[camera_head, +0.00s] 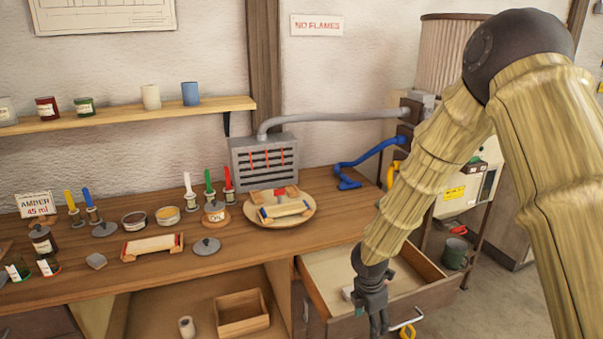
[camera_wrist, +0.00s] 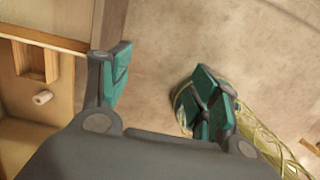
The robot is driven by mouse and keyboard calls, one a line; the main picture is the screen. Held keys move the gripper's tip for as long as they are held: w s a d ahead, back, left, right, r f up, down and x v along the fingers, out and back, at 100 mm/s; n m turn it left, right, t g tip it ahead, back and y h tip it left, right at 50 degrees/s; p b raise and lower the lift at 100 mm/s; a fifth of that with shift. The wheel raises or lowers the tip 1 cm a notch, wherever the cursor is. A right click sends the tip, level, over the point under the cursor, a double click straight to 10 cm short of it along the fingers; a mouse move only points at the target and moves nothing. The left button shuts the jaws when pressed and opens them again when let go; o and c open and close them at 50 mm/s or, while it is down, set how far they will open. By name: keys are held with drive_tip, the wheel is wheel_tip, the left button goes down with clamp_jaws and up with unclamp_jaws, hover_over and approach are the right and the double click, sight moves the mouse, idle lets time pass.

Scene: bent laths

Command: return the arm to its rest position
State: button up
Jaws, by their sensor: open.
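My arm, covered in straw-coloured segments, comes in from the right of the head view and reaches down to the bench front. My gripper (camera_head: 376,313) hangs at the front edge of the open drawer (camera_head: 325,275), which pulls out from the bench. In the wrist view my gripper (camera_wrist: 160,95) has its two green-padded fingers spread wide, with nothing between them. From the head view I cannot tell whether the fingers touch the drawer front.
The wooden bench (camera_head: 342,200) holds jars, candles, a round tray (camera_head: 308,218) and a grey vented box (camera_head: 264,160). A wooden box (camera_head: 241,314) sits on the shelf below. A green bucket (camera_head: 455,253) stands right of the drawer. Floor (camera_head: 500,305) at the lower right looks clear.

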drive_tip(key=s+a+f+m+g+y+b, duration=0.25)
drive_tip(key=s+f+m+b, duration=0.25)
drive_tip(key=s+f+m, duration=1.05)
drive_tip(key=s+d+f+m+t+b, duration=0.1)
drive_tip(key=s+d+f+m+b, duration=0.1)
drive_tip(key=s+f, duration=0.6)
drive_tip(key=s+d+f+m+t+b, duration=0.1)
drive_tip(key=s+d+f+m+b, duration=0.2)
drive_tip(key=s+f, duration=0.5)
drive_tip(key=s+d+m+h, duration=0.1)
drive_tip(key=s+m, duration=0.1)
drive_tip(key=s, duration=0.3)
drive_tip(key=shift+d, duration=0.35)
drive_tip(key=shift+f, duration=0.1)
drive_tip(key=shift+c, duration=0.2)
